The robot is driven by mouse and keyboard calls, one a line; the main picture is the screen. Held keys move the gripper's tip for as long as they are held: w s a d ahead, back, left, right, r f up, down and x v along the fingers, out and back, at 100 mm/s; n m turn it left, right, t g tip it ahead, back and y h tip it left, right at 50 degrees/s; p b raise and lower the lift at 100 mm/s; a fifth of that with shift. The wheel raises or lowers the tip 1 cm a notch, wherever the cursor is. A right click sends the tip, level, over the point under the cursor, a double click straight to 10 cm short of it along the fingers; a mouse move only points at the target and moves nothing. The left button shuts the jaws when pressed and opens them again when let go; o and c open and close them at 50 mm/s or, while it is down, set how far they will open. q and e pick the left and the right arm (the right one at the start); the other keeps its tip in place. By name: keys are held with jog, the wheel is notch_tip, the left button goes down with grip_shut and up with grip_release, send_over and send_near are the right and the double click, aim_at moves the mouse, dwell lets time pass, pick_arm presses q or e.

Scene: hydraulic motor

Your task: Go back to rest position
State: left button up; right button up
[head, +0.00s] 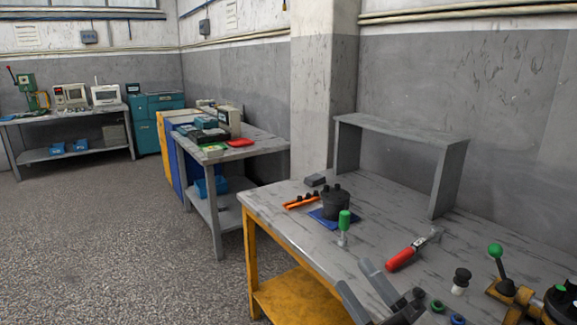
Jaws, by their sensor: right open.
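My right gripper (353,275) shows at the bottom of the head view, over the front edge of the near workbench (390,215). Its two grey fingers are apart and nothing is between them. My left gripper is not in view. A green-handled tool (344,221) stands upright in front of the black part. A red-handled tool (402,258) lies on the bench to the right of the gripper.
A grey raised shelf (405,129) stands at the bench's back. An orange holder (302,202) with small black pieces lies left of the black part. A green-knobbed lever assembly (512,292) and small rings (438,306) are at lower right. Open floor (110,240) lies left.

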jog(key=s+d+f+m+g+h, duration=0.1)
jog(key=s+d+f+m+h, duration=0.1)
jog(key=f+m+h, duration=0.35)
jog(key=s+d+f+m+g+h, duration=0.1)
jog(key=d+f+m+h, duration=0.15)
jog(key=f+m, duration=0.55)
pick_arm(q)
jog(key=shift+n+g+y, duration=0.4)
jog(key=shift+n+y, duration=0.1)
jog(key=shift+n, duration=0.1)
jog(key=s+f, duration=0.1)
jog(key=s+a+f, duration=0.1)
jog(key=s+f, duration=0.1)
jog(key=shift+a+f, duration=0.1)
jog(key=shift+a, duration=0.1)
pick_arm(e)
jog(key=s+f+m+g+h, duration=0.2)
jog(key=s+f+m+g, duration=0.5)
jog(key=s+f, duration=0.6)
notch_tip(320, 180, down, 4)
jog(key=shift+s+r+h, duration=0.1)
jog(key=shift+s+h, duration=0.15)
jog(key=shift+h, duration=0.15)
